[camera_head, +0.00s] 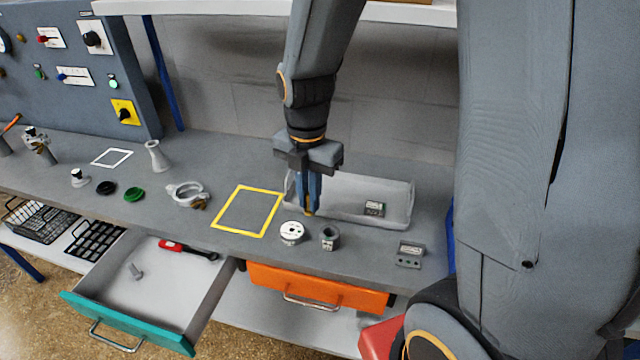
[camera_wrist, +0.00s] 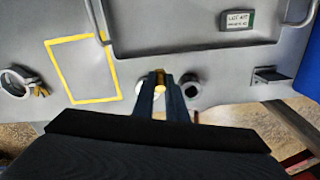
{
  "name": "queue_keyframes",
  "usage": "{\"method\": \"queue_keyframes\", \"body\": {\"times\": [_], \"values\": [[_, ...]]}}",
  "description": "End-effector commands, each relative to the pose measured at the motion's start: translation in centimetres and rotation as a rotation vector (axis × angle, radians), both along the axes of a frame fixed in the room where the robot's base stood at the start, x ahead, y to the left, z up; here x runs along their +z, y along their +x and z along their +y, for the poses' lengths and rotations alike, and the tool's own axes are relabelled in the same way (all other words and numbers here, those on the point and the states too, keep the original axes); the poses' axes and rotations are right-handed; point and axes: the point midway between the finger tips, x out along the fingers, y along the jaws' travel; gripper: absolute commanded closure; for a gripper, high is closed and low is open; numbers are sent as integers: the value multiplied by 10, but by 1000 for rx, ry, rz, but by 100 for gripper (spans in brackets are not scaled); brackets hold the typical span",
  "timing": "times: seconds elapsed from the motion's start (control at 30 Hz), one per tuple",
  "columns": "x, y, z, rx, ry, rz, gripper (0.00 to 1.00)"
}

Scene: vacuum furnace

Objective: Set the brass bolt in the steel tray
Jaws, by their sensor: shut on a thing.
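My gripper (camera_head: 310,208) points down over the bench, at the left end and front wall of the steel tray (camera_head: 384,219). Its jaws are closed on the brass bolt (camera_head: 309,213), whose small yellow tip shows below the fingers. In the wrist view the brass bolt (camera_wrist: 159,88) shows between the fingertips (camera_wrist: 166,84), and most of it is hidden by them. The tray (camera_wrist: 170,43) lies beyond the fingers in that view. I cannot tell how high the bolt is above the bench. A small green-labelled block (camera_head: 374,208) lies inside the tray toward the right.
A white round part (camera_head: 291,232) and a dark ring (camera_head: 329,238) stand just in front of the tray. A yellow square outline (camera_head: 247,211) is to the left, with a clamp (camera_head: 187,194) beyond. The teal drawer (camera_head: 150,290) and orange drawer (camera_head: 318,288) stick out below.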

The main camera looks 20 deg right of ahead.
Motion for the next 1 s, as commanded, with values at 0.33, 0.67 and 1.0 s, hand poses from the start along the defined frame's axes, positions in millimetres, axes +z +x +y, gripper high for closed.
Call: {"method": "queue_keyframes", "body": {"times": [0.33,0.67,1.0], "values": [[1,57,-38,-2,0,0,100],[-22,60,-41,-1,0,4,100],[-36,61,-41,-1,0,0,100]]}}
